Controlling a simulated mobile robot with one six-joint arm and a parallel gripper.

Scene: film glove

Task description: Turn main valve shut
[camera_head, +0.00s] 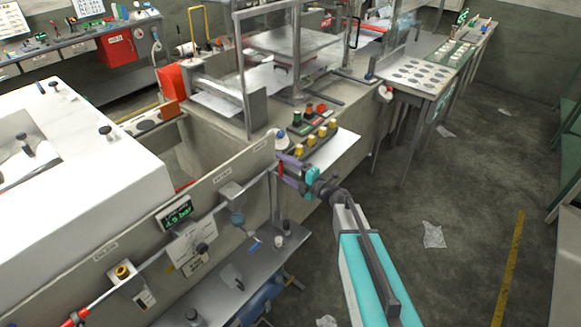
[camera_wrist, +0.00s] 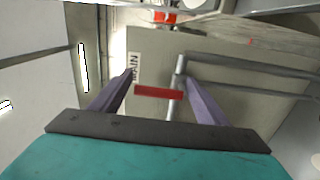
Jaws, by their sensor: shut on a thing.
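The main valve has a red lever handle (camera_wrist: 158,91) on a grey pipe stem, beside a white label (camera_wrist: 134,68) that seems to read MAIN, seen upside down. In the wrist view the red bar lies crosswise between my two purple fingers. My gripper (camera_wrist: 156,74) is shut on this handle. In the head view my gripper (camera_head: 285,170) is at the right end of the grey panel, with a small red part of the handle (camera_head: 281,168) showing by the fingers. The fingers hide some of the valve.
A green display (camera_head: 177,213) on the panel reads about 1.5 bar. Below the panel is a grey shelf (camera_head: 225,285) with small items. A button box (camera_head: 310,137) and white sheet (camera_head: 333,149) lie just above my gripper. Open floor (camera_head: 440,190) lies to the right.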

